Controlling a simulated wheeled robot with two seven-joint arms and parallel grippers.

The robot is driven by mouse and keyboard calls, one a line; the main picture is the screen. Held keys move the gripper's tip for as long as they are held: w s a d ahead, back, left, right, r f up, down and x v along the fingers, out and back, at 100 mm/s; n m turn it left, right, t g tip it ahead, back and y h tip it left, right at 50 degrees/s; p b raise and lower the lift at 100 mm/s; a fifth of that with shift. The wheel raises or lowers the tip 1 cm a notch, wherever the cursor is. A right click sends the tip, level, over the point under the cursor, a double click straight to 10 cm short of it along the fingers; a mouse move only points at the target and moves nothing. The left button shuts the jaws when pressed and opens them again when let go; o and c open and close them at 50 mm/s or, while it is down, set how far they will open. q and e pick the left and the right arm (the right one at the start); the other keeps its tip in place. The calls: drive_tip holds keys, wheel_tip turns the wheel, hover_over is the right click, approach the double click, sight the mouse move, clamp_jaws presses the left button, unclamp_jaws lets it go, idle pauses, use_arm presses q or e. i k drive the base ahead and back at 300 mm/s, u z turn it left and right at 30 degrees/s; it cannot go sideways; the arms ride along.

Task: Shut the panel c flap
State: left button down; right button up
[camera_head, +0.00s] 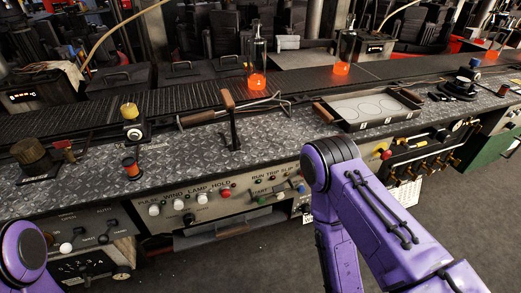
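No flap carries a letter that I can read, so I cannot tell which is panel c. A dark green flap (492,150) stands out from the bench front at the far right, apparently open. It is beside a recess with brass valves and pipes (408,162). A grey flap or drawer (228,231) juts out below the middle control panel (180,206). My purple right arm (375,205) crosses the lower right and hides part of the bench front. Part of my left arm (20,258) shows at the lower left corner. Neither gripper is in view.
The metal bench top (195,150) holds an upright lever (230,120), a tray with round moulds (372,106) and several knobs. Two bottles with glowing orange bases, the nearer one (257,80) at centre, stand on the dark conveyor (180,99). The floor (235,265) in front looks clear.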

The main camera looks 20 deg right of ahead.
sight(279, 188)
drive_tip(key=u, duration=0.05)
drive_tip(key=i, duration=0.15)
drive_tip(key=z, duration=1.2)
